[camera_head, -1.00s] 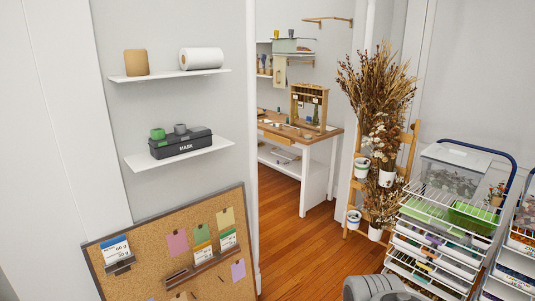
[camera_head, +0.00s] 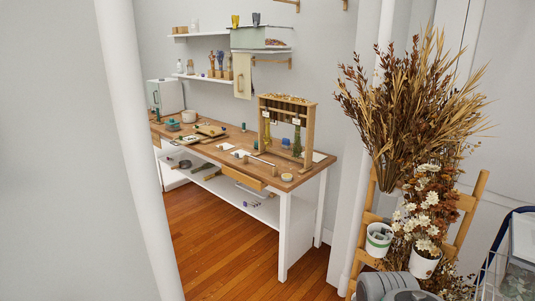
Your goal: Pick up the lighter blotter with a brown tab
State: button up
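I cannot make out a blotter with a brown tab at this distance. Small pale flat pieces lie on the wooden workbench (camera_head: 205,165) seen through the opening, one near the right end (camera_head: 318,157) and one near the middle (camera_head: 227,146). They are too small to tell what they are or whether they have tabs. My gripper is not in view; only a grey rounded part of my own arm shows at the bottom edge.
A wooden rack (camera_head: 309,127) stands on the bench. Shelves (camera_head: 206,77) hang above it. Dried flowers (camera_head: 405,105) on a wooden ladder stand (camera_head: 472,208) are close at right. A white wall edge (camera_head: 140,150) is at left. The wooden floor (camera_head: 225,255) between is clear.

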aim_at(225, 146)
jog(key=u, duration=0.4)
jog(key=i, duration=3.05)
jog(key=u, duration=0.95)
jog(key=i, duration=1.15)
jog(key=u, duration=0.25)
